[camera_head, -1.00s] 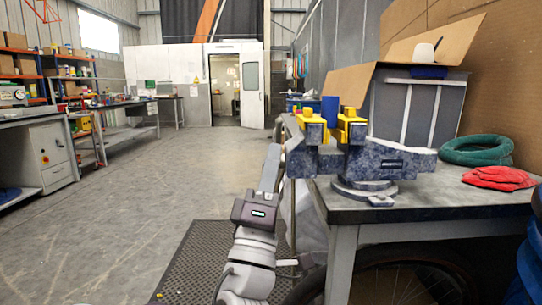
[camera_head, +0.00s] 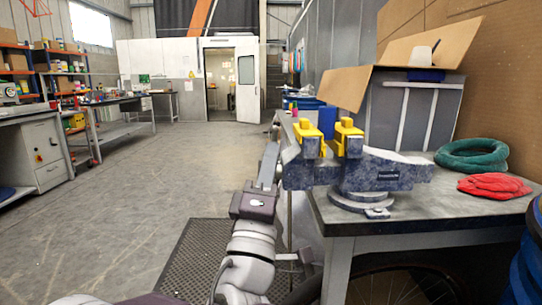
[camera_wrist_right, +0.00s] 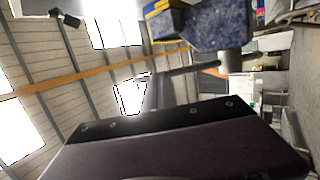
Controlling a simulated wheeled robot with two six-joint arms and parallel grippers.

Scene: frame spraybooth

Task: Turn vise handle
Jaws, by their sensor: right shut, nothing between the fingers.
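In the right wrist view, the dark gripper body fills the bottom. The vise body (camera_wrist_right: 222,24) is above it, with a short round stub (camera_wrist_right: 230,62) and a thin grey handle bar (camera_wrist_right: 188,70) near the gripper. Whether they touch I cannot tell. My left gripper is not in view.
The bench (camera_head: 440,213) also holds red gloves (camera_head: 494,186), a green hose coil (camera_head: 484,156) and a grey box with cardboard (camera_head: 408,115) behind the vise. A dark floor mat (camera_head: 205,262) lies left of the bench. The floor to the left is open.

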